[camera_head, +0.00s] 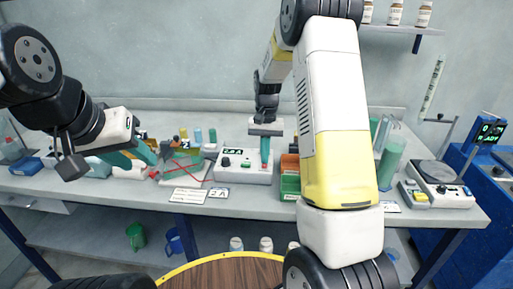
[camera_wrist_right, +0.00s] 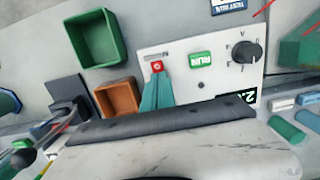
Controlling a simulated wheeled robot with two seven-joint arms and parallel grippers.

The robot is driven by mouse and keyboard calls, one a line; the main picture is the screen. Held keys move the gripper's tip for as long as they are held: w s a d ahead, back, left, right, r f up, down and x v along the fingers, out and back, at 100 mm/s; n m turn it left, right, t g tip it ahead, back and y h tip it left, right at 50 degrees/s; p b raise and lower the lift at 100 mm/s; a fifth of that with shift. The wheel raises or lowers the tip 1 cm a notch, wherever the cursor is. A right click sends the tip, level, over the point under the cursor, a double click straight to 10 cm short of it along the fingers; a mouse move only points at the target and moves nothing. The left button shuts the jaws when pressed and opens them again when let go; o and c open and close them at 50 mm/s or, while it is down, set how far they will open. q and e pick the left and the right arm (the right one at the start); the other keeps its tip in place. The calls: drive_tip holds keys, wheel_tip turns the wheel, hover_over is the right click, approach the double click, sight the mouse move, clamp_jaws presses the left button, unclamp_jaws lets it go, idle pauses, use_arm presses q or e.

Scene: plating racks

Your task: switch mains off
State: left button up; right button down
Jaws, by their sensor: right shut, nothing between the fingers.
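My right gripper (camera_head: 265,158) is shut and empty. Its teal fingers (camera_wrist_right: 157,88) end right at the red switch; I cannot tell whether they touch it. The switch's position is unclear. My left gripper (camera_head: 137,156) is open and empty, above the left part of the bench.
Green and orange bins (camera_head: 290,186) stand right of the unit. White cards (camera_head: 187,195) lie in front.

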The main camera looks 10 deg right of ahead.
drive_tip(key=shift+s+f, duration=0.25)
drive_tip(key=shift+f, duration=0.3)
drive_tip(key=shift+s+a, duration=0.15)
drive_tip(key=shift+s, duration=0.3)
wheel_tip(320, 180, up, 15)
drive_tip(key=w, duration=0.2)
drive_tip(key=shift+w+d, duration=0.25)
drive_tip(key=shift+d, duration=0.05)
